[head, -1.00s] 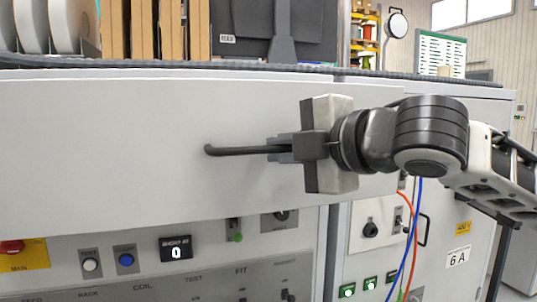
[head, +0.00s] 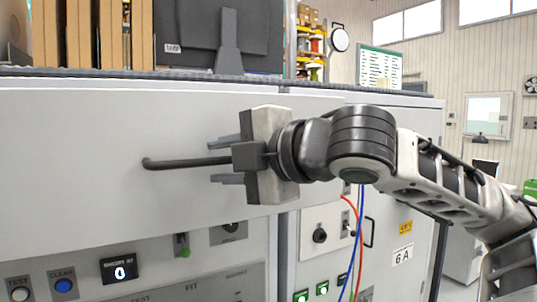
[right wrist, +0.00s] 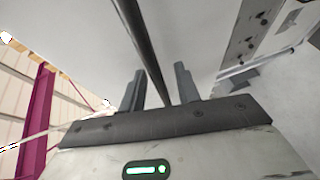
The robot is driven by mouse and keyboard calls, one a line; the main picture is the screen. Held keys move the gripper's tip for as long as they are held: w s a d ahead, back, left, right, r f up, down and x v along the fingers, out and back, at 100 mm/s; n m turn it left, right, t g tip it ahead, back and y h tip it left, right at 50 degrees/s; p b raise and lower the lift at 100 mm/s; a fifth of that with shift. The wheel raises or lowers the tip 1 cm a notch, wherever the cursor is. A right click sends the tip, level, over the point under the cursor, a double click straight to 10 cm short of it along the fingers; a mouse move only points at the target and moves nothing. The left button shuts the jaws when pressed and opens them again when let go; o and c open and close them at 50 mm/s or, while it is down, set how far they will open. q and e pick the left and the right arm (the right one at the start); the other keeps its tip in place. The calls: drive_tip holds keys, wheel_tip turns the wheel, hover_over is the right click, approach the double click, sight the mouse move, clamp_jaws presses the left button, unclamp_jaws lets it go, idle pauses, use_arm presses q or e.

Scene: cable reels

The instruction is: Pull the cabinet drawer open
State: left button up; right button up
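The drawer (head: 80,130) is a wide pale grey front across the upper cabinet in the head view. Its right end overlaps the neighbouring cabinet face, so it appears to stand out from the cabinet; how far I cannot tell. A dark horizontal bar handle (head: 175,163) is on it. My right gripper (head: 222,162) is at the handle's right part, with one finger above the bar and one below, both apart from it. In the right wrist view the handle (right wrist: 143,50) runs between the spread fingers (right wrist: 160,88). My left gripper is not in view.
Below the drawer is a control panel (head: 205,285) with buttons and a small display. The right cabinet (head: 400,215) carries switches, green lamps and red and blue cables (head: 357,240). A monitor (head: 225,35) and upright brown boards (head: 85,35) stand on top.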

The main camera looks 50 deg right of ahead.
drive_tip(key=shift+s, duration=0.2)
use_arm(q)
drive_tip(key=b, duration=0.2)
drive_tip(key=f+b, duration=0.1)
drive_tip(key=b, duration=0.1)
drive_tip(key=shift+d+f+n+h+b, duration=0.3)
drive_tip(key=shift+b, duration=0.1)
use_arm(e)
drive_tip(key=s+r, duration=0.3)
drive_tip(key=s, duration=1.2)
drive_tip(key=shift+s+d, duration=0.15)
drive_tip(key=shift+d, duration=0.3)
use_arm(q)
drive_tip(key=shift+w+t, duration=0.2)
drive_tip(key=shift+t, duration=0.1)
use_arm(e)
drive_tip(key=shift+f, duration=0.1)
